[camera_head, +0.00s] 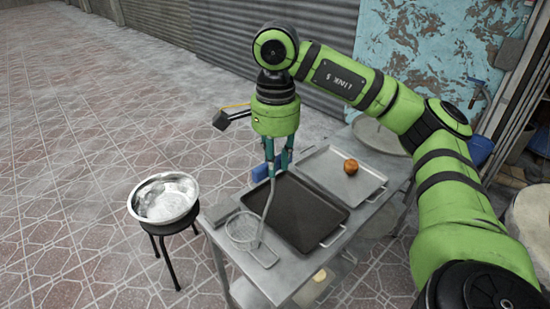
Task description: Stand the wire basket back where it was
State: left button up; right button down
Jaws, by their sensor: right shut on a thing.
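The wire basket (242,227) is a round mesh skimmer with a long thin handle. It is at the left front part of the metal table (270,288), beside the dark tray. Its handle rises steeply toward my right gripper (277,170). My right gripper points down and is shut on the handle's upper end. I cannot tell whether the mesh touches the table top. My left gripper is not in view.
A dark tray (300,212) and a light tray (325,165) holding a round brown item (351,166) fill most of the table. A flat metal piece (264,256) lies at the front. A metal bowl (163,198) stands on a black stool (172,228) to the left.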

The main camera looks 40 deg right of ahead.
jog(key=shift+f, duration=0.2)
jog(key=c, duration=0.8)
grip_release()
jog(key=shift+c, duration=0.2)
jog(key=shift+r, duration=0.15)
jog(key=shift+r+p, duration=1.05)
jog(key=shift+r, duration=0.4)
jog(key=shift+r+p, duration=2.8)
jog(key=shift+r, duration=0.15)
jog(key=shift+f, duration=0.1)
